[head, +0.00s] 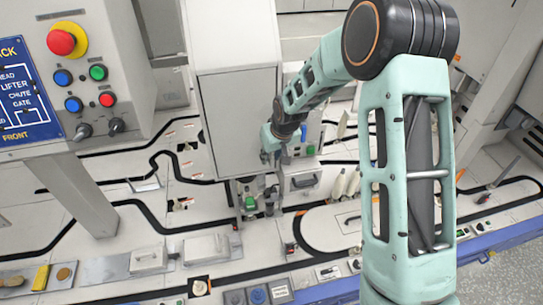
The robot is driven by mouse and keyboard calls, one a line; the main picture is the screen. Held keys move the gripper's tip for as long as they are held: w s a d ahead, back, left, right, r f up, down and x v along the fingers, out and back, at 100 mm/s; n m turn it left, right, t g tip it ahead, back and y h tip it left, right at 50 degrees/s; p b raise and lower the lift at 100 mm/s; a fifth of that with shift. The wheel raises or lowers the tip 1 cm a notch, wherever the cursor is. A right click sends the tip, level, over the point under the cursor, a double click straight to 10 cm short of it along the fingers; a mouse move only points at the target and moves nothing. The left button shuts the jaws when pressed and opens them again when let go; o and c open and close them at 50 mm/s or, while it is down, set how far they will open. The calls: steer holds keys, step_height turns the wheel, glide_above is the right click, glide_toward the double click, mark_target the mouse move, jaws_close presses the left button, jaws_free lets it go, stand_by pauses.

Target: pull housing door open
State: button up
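A tall pale grey cabinet-like housing (238,110) stands upright in the middle of the head view. My gripper (268,158) is small and far off, at the lower right edge of the tall housing. Its fingers are too small and partly hidden, so I cannot see whether they are open or touching anything.
A control panel (85,62) with coloured buttons stands at the left on a grey post (75,190). A small fixture with a green part (250,203) stands below my gripper. Black tracks cross the pale deck, and a blue rail (330,292) edges its front right.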

steer(key=shift+c, duration=0.6)
jaws_close()
steer(key=shift+s, duration=0.15)
